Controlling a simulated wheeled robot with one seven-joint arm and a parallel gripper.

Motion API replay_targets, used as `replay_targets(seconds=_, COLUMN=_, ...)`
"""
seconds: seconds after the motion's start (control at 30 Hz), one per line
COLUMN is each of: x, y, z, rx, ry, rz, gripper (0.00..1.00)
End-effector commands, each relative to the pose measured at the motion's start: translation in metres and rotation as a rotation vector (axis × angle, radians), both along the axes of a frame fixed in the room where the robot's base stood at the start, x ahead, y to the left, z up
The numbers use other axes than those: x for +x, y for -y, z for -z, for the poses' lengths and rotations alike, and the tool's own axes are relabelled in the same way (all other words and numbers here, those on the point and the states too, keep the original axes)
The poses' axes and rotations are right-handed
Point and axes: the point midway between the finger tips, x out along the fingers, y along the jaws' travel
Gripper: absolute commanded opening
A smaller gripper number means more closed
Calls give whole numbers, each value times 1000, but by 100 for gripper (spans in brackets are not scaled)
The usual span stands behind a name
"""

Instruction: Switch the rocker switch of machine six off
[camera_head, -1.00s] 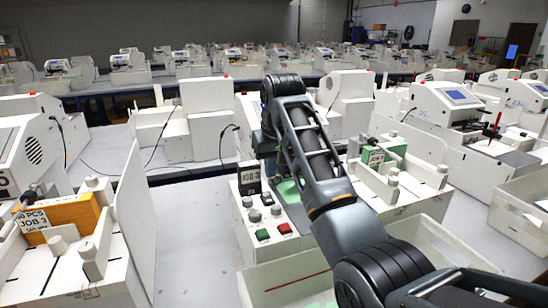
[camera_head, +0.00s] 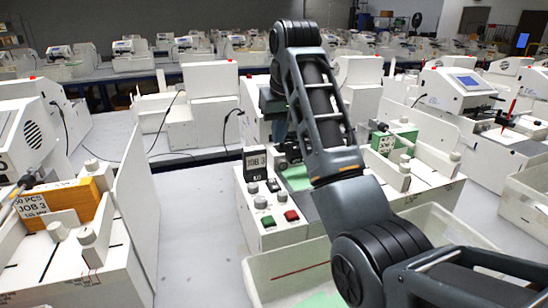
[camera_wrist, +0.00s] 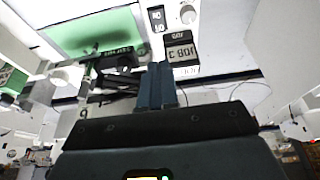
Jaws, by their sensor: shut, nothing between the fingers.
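Which side is pressed I cannot tell. No machine number is readable. My gripper (camera_wrist: 158,72) is shut and empty, its tips appearing close to the screen and apart from the switch in the picture.
A white open bin (camera_head: 300,270) stands in front of the panel. A green plate (camera_wrist: 95,32) lies beside the switch. A tall white partition (camera_head: 137,205) and a machine with an orange block (camera_head: 75,200) stand to the left.

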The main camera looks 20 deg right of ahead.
Motion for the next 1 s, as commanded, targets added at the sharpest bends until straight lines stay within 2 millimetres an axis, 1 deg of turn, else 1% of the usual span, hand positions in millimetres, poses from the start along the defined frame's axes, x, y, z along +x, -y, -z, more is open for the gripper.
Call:
replay_targets(seconds=0.3, x=0, y=0, z=1, rx=0, ry=1, rz=0, gripper=0)
replay_targets(seconds=0.47, x=4, y=0, z=13, rx=0, ry=-2, rz=0, gripper=0)
replay_targets(seconds=0.57, x=9, y=0, z=28, rx=0, ry=-3, rz=0, gripper=0)
replay_targets(seconds=0.9, x=32, y=0, z=90, rx=0, ry=-4, rz=1, gripper=0)
replay_targets(seconds=1.0, x=35, y=0, z=105, rx=0, ry=-3, rz=0, gripper=0)
